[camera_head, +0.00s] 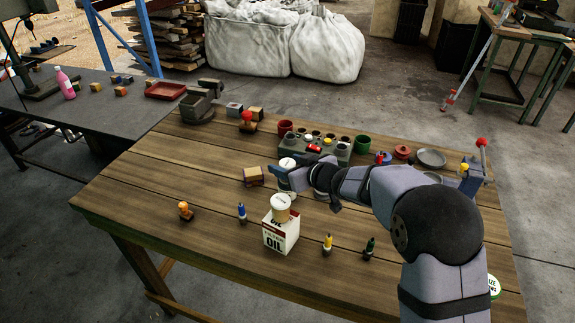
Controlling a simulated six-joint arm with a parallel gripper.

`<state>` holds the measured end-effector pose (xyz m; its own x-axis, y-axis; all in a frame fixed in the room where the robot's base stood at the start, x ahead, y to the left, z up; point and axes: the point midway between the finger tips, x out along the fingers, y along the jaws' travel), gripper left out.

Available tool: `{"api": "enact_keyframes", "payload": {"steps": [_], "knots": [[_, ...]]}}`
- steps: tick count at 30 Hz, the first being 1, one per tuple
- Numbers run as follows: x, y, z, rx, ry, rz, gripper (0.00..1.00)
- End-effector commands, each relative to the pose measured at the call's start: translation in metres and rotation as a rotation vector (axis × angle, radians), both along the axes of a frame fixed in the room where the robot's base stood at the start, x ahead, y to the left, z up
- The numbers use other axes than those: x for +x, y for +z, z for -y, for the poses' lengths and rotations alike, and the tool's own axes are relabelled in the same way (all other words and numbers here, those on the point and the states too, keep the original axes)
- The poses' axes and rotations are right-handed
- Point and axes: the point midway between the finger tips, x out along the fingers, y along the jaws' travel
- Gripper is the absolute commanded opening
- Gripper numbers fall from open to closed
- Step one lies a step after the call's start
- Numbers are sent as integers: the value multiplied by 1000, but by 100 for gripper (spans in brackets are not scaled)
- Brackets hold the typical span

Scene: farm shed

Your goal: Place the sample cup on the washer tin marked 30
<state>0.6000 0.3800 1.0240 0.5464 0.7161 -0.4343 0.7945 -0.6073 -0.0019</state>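My gripper (284,175) is at the left end of my arm, low over the middle of the table. Its fingers are small, dark and partly hidden, and I cannot tell whether they are open or shut. A pale round-topped item (287,163) is right beside it; I cannot tell whether they touch. A cream cup-like item (281,203), possibly the sample cup, stands upright on a white oil box (281,236) in front of my gripper. A round white tin (494,286) with green lettering is partly hidden behind my arm at the right edge. I cannot read a 30 on any tin.
The wooden table (140,197) has free room at its left front. Small bottles and an orange-topped item (185,210) stand along the front. A wooden block (253,175) lies left of my gripper. A grey rack (315,149), red cup (285,127) and green cup (362,144) are behind.

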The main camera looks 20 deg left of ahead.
Motion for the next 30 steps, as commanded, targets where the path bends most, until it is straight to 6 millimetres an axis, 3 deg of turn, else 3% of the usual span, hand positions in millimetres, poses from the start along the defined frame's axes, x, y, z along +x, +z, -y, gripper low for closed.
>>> {"api": "enact_keyframes", "payload": {"steps": [14,30], "knots": [[-3,5,5,0,0,3,54],[-46,39,61,1,-1,3,54]]}}
